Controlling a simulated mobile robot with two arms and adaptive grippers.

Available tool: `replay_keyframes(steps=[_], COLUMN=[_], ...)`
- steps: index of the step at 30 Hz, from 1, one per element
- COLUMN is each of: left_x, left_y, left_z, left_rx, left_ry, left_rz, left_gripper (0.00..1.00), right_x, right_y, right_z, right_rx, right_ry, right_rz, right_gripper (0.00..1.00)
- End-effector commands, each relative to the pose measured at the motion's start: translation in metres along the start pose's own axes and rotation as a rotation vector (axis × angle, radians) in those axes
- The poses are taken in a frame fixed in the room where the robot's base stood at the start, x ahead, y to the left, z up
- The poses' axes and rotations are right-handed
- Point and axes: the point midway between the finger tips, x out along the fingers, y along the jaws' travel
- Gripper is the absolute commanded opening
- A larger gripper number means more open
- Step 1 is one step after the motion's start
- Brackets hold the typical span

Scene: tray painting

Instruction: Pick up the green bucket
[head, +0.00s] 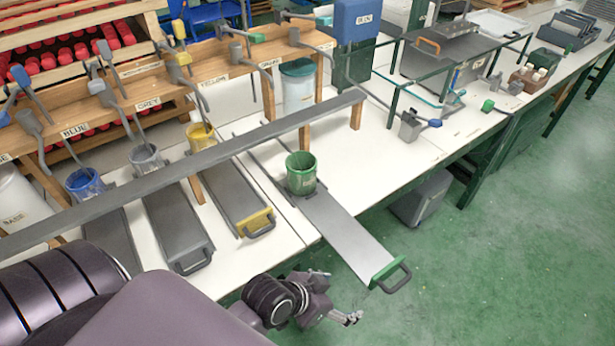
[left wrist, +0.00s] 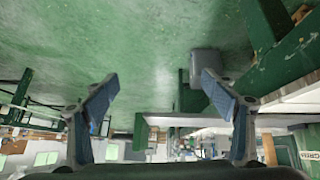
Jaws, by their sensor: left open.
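The green bucket (head: 301,174) stands upright on a grey sliding tray (head: 345,226) in the head view. The tray sticks out past the table's front edge and ends in a green plate with a dark handle (head: 396,277). My left gripper (head: 348,318) is low in front of the table, left of the handle and apart from tray and bucket. In the left wrist view my left gripper (left wrist: 160,80) is open, with nothing between its fingers. I cannot make out the bucket there. My right gripper is not in view.
Blue (head: 85,184), grey (head: 146,158) and yellow (head: 200,136) buckets stand on neighbouring trays. A long grey rail (head: 180,172) crosses above these trays, behind the green bucket. A grey bin (head: 421,199) stands under the table. The green floor (head: 500,270) at right is clear.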

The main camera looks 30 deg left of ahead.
Motion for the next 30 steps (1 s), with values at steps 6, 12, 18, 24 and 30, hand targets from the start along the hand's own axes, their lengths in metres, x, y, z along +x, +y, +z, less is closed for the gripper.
replay_keyframes(steps=[6,12,18,24,30], left_x=[-0.026,-0.031,-0.049,-0.07,-0.079], left_y=[0.019,0.016,-0.022,-0.094,-0.175], left_z=[-0.093,-0.161,-0.229,-0.257,-0.232], left_rx=[0.082,0.099,0.047,-0.087,-0.267], left_ry=[0.279,0.542,0.846,1.044,1.047], left_rz=[0.057,0.039,-0.103,-0.385,-0.744], left_gripper=[0.78,0.78,0.78,0.78,0.78], right_x=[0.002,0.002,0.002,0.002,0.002], right_y=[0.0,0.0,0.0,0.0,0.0], right_z=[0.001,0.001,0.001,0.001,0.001], right_rx=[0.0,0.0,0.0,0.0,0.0], right_ry=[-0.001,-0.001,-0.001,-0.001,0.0], right_rz=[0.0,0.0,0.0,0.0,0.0], right_gripper=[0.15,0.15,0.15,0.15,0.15])
